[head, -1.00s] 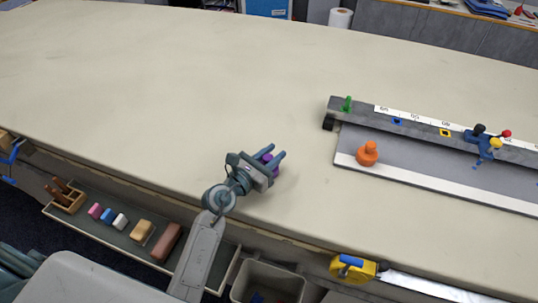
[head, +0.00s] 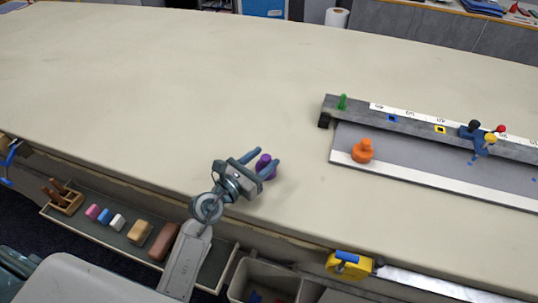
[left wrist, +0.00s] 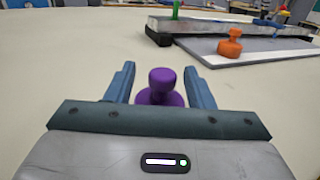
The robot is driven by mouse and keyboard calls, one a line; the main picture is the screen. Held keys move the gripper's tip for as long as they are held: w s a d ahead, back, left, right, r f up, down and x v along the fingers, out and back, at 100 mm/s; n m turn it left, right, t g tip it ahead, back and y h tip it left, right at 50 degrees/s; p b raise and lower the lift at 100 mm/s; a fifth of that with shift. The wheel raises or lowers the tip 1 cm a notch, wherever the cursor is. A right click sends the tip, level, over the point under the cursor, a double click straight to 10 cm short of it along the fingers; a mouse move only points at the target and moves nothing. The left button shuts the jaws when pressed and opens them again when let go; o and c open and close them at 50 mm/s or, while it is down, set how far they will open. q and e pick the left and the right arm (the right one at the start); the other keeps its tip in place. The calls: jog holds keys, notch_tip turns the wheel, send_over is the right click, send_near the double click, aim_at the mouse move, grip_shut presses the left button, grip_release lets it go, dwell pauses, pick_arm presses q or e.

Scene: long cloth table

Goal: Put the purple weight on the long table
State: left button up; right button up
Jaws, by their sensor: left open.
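The purple weight (head: 266,168) stands upright on the long table (head: 180,90) near its front edge. It also shows in the left wrist view (left wrist: 161,88), a knobbed shape with a wider base. My left gripper (head: 264,160) is open, with its two fingers on either side of the weight. In the left wrist view a gap shows between the weight and each fingertip (left wrist: 159,80). The bottom of the weight is partly hidden by the gripper body. My right gripper is not in view.
An orange weight (head: 362,151) stands on a grey board (head: 400,164) to the right, beside a long ruled rail (head: 408,124). A yellow tape measure (head: 350,264) is at the front edge. An open drawer (head: 95,235) holds blocks. The table's left and back are clear.

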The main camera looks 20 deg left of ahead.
pick_arm(q)
jog(key=b+v, duration=0.1)
jog(key=v, duration=0.7)
jog(key=shift+s+f, duration=0.1)
jog(key=shift+s+a, duration=0.2)
jog(key=shift+s, duration=0.2)
